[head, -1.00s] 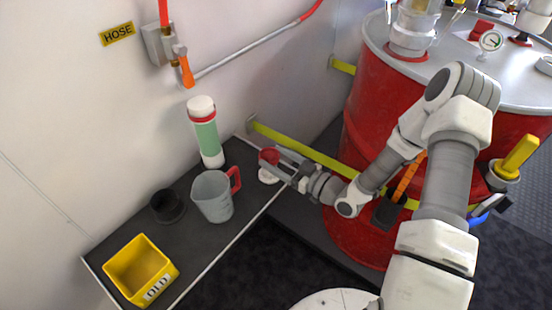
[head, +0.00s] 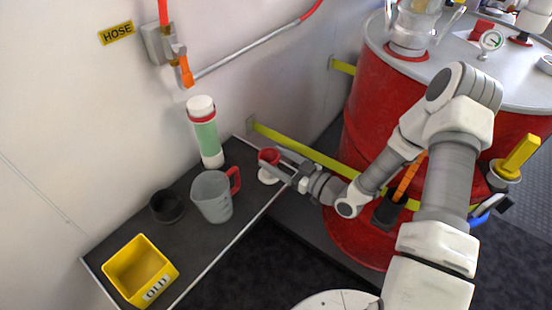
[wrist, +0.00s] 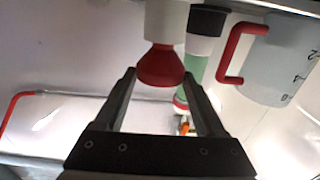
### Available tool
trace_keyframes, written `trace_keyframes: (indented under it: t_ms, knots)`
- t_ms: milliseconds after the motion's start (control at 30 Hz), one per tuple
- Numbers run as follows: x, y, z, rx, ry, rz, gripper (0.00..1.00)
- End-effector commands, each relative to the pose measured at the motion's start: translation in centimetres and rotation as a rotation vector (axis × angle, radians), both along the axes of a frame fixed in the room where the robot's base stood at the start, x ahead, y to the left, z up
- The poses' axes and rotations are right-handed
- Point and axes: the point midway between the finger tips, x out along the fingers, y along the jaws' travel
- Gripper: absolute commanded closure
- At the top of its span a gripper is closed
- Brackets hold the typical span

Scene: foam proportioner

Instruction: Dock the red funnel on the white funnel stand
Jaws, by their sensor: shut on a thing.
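The red funnel (head: 268,156) is at the far right end of the dark shelf, wide mouth up, right over the white funnel stand (head: 268,176). My gripper (head: 281,162) reaches in from the right and is shut on the funnel. In the wrist view, which looks upside down, the red funnel (wrist: 160,68) lies between the two fingertips (wrist: 160,76), with the white stand (wrist: 166,22) adjoining its narrow end. The funnel looks nearly upright and in line with the stand. Its spout is hidden, so I cannot tell whether it is fully seated.
A grey jug (head: 212,197) with a red handle stands left of the stand. A green and white bottle (head: 206,135) stands behind, near the wall. A black cup (head: 167,206) and a yellow bin (head: 140,268) are further left. A red drum (head: 375,130) is on the right.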

Motion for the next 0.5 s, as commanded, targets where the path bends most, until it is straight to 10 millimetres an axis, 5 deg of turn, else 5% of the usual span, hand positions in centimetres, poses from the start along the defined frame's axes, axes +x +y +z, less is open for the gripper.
trace_keyframes:
  t_ms: [500]
  knots:
    - [0.01,0.00,-1.14,0.000,0.000,0.000,0.80]
